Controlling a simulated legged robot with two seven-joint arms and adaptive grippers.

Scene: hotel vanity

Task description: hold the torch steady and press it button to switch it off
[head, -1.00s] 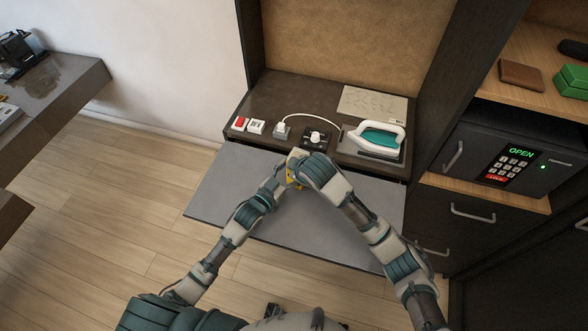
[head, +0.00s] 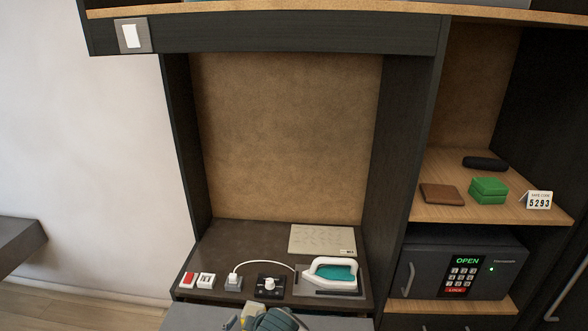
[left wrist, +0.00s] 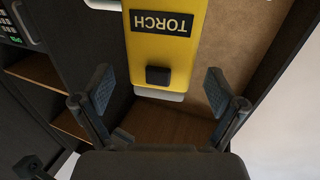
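The yellow torch (left wrist: 161,52) fills the upper middle of the left wrist view, with a dark TORCH label and a square black button (left wrist: 158,75) near its lower end. My left gripper (left wrist: 158,88) is open, its two fingers spread on either side of the torch's lower end with a gap to each side. The torch's upper part is cut off. In the head view a small yellow bit (head: 249,311) shows at the bottom edge, beside a teal and grey part of my arm (head: 277,321). My right gripper's fingers are hidden there.
A dark counter (head: 235,243) holds an iron (head: 330,273), a black knob plate (head: 269,286), a plug (head: 233,281), switches (head: 206,280) and a paper sheet (head: 322,240). A safe (head: 462,266) reading OPEN stands right. A white wall switch (head: 132,36) is upper left.

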